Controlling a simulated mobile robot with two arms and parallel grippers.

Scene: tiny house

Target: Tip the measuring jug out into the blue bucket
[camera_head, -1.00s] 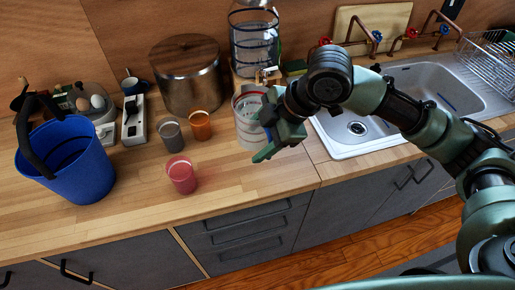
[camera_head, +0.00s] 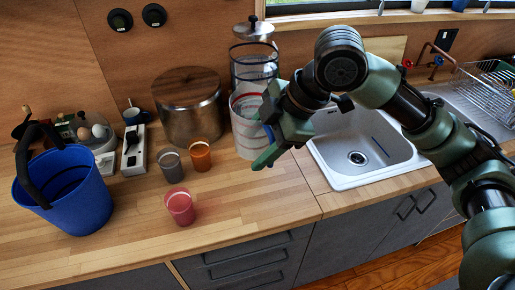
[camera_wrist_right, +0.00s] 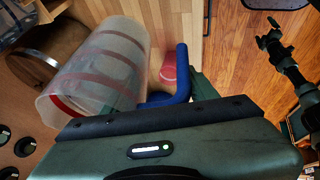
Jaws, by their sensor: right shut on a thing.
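The measuring jug (camera_head: 247,140) is a clear, translucent cylinder with red bands. It also shows in the right wrist view (camera_wrist_right: 95,72), with a blue handle (camera_wrist_right: 182,75). My right gripper (camera_head: 268,135) is shut on the handle at the jug's right side and holds the jug above the counter, roughly upright. What is inside it I cannot make out. The blue bucket (camera_head: 85,200) stands at the left of the counter, its dark handle raised. My left gripper (camera_wrist_right: 269,32) appears small in the right wrist view; its opening is unclear.
A red cup (camera_head: 180,207), a grey cup (camera_head: 170,166) and an orange cup (camera_head: 200,156) stand between bucket and jug. A steel pot (camera_head: 190,110) and a wire-banded glass container (camera_head: 252,65) are behind. The sink (camera_head: 350,150) is right. The counter's front strip is clear.

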